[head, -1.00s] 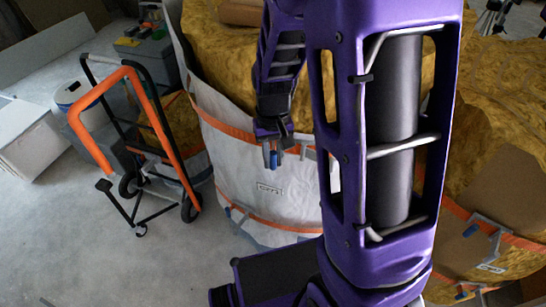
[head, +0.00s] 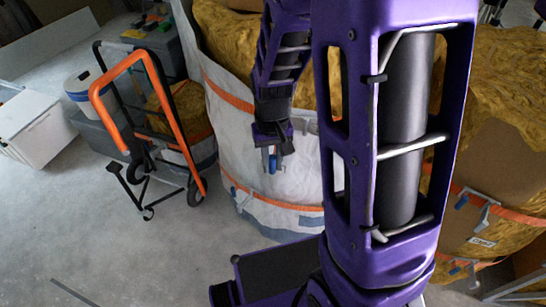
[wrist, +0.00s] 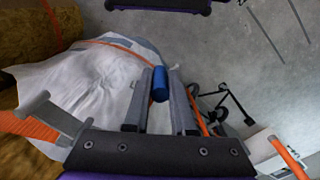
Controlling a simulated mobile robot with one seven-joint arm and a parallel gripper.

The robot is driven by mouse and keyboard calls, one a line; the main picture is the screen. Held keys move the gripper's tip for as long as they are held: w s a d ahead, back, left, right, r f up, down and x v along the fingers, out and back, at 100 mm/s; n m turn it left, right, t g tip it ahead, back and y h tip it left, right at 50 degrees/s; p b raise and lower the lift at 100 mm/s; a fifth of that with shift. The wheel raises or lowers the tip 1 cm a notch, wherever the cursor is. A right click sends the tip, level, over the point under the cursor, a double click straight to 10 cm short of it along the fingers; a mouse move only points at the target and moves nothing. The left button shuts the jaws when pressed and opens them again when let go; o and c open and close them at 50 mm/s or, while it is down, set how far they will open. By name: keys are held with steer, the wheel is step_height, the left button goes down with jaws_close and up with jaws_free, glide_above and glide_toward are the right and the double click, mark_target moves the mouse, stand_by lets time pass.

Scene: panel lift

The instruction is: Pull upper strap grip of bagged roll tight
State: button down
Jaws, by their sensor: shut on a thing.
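The bagged roll is a yellow-brown insulation roll in a white bag (head: 232,135) with an orange upper strap (head: 233,99) and a lower one. It stands in the middle of the head view, partly hidden by my arm, and at left in the wrist view (wrist: 85,90). My gripper (head: 272,155) is in front of the bag, below the upper strap. In the wrist view my gripper (wrist: 162,95) is shut on the blue strap grip (wrist: 159,84), which sits between the fingertips. The grip also shows in the head view (head: 272,166). Where its strap joins is hidden.
An orange-and-black hand cart (head: 150,130) stands left of the bag. A white box (head: 38,125) and a white bucket (head: 88,92) lie beyond it. A second strapped roll (head: 490,150) stands at right behind my arm. The grey floor (head: 140,260) in front is mostly clear.

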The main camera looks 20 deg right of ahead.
mark_target(271, 155)
steer(key=shift+s+a+f, duration=0.1)
steer(key=shift+s, duration=0.1)
steer(key=c, duration=0.8)
jaws_free()
steer(key=shift+o, duration=0.2)
steer(key=shift+w, duration=0.1)
step_height(271, 155, up, 18)
steer(key=p, duration=0.3)
steer(key=shift+f, duration=0.2)
steer(key=shift+w, duration=0.1)
